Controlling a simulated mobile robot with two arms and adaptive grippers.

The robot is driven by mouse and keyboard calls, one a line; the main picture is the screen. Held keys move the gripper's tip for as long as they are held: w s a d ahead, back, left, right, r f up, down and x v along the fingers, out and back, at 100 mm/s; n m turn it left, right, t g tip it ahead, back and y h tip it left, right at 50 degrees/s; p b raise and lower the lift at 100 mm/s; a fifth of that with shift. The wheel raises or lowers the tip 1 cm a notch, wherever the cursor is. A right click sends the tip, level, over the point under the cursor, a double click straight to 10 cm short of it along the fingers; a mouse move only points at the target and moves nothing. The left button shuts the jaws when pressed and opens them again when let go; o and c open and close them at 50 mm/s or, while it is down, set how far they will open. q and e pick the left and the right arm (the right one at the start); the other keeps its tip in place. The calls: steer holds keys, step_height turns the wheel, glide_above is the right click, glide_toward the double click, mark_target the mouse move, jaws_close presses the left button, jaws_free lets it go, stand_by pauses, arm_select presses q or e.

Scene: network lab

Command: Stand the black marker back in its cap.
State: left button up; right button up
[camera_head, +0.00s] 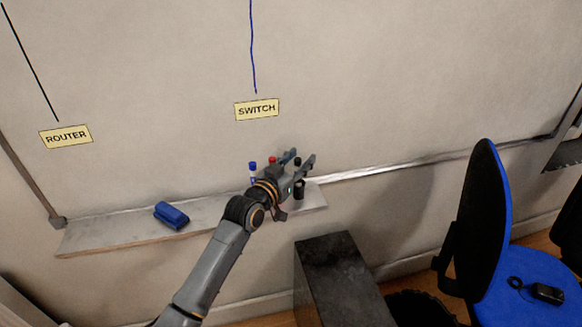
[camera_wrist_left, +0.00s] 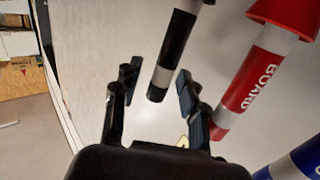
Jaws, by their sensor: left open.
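The black marker (camera_head: 297,161) stands about upright at the right end of the whiteboard ledge. Its dark lower part (camera_head: 299,190) shows below my gripper. My left gripper (camera_head: 304,156) is open, with its fingers around the marker's upper end. In the left wrist view the black marker (camera_wrist_left: 179,40), with its white bands, reaches in between the two open fingers (camera_wrist_left: 156,88). Gaps show between marker and fingers. The marker's far end runs out of the wrist view, so I cannot tell how it sits in its cap.
A red marker (camera_head: 272,160) and a blue marker (camera_head: 252,170) stand close to the left. A blue eraser (camera_head: 171,215) lies on the ledge (camera_head: 100,236). Below are a dark cabinet (camera_head: 335,262) and, to the right, a blue chair (camera_head: 490,230).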

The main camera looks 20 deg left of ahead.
arm_select(q)
steer(key=v, duration=1.1)
steer(key=shift+s, duration=0.3)
